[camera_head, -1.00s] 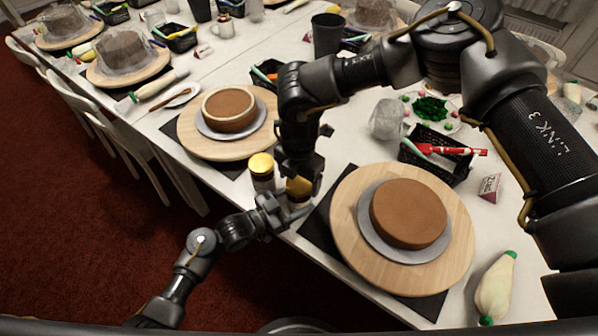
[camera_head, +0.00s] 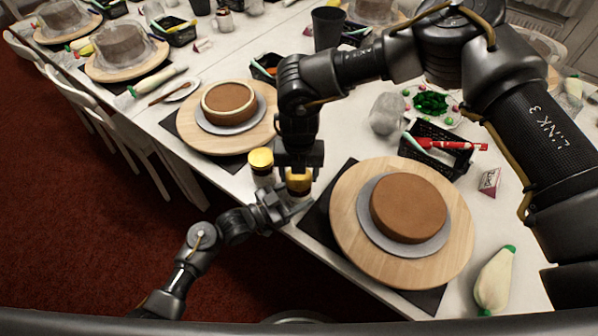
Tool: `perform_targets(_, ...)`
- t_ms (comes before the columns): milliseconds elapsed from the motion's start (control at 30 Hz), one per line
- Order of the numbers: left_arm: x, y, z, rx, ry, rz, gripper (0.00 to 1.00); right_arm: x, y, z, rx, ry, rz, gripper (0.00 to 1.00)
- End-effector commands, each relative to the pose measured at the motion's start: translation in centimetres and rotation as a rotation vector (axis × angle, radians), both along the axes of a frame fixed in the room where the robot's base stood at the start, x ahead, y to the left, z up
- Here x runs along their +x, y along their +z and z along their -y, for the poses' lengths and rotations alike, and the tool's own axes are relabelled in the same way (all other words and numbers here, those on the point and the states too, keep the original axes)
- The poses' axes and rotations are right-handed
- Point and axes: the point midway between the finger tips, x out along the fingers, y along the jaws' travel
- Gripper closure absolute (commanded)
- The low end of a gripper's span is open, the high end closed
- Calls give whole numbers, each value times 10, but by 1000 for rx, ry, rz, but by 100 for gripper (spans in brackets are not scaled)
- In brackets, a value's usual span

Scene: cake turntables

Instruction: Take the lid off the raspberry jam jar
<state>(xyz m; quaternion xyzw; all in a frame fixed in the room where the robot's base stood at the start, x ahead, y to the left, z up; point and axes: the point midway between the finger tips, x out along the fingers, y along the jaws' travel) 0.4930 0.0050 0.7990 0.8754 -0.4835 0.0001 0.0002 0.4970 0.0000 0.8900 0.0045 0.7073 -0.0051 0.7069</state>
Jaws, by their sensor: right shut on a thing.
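Two small jars with gold lids stand at the table's near edge, between the two cake stations. One jar (camera_head: 261,160) stands free on the left. The other jar's gold lid (camera_head: 298,183) is under my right gripper (camera_head: 299,173), which points down from above and is shut on that lid. My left gripper (camera_head: 283,208) reaches in low from the left, with its fingers at the side of this same jar's body. The jar body is mostly hidden, so I cannot tell whether the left fingers are closed on it. No label is readable, so I cannot tell which jar is raspberry.
A wooden turntable (camera_head: 345,243) with a brown cake stands close on the right, another turntable (camera_head: 188,139) behind left. A black basket (camera_head: 440,165), a clear crumpled wrap (camera_head: 387,114) and a piping bag (camera_head: 494,280) lie on the right. The table edge is just in front of the jars.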

Motion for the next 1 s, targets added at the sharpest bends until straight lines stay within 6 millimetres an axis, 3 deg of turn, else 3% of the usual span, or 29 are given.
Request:
perform_targets(700, 0, 0, 0, 0, 0, -1, 100, 0, 1, 0, -2, 1845, -2, 66)
perform_targets(900, 0, 0, 0, 0, 0, -1, 100, 0, 1, 0, -1, 2182, -2, 66)
perform_targets(1000, 0, 0, 0, 0, 0, -1, 100, 0, 1, 0, 0, 2214, -1, 66)
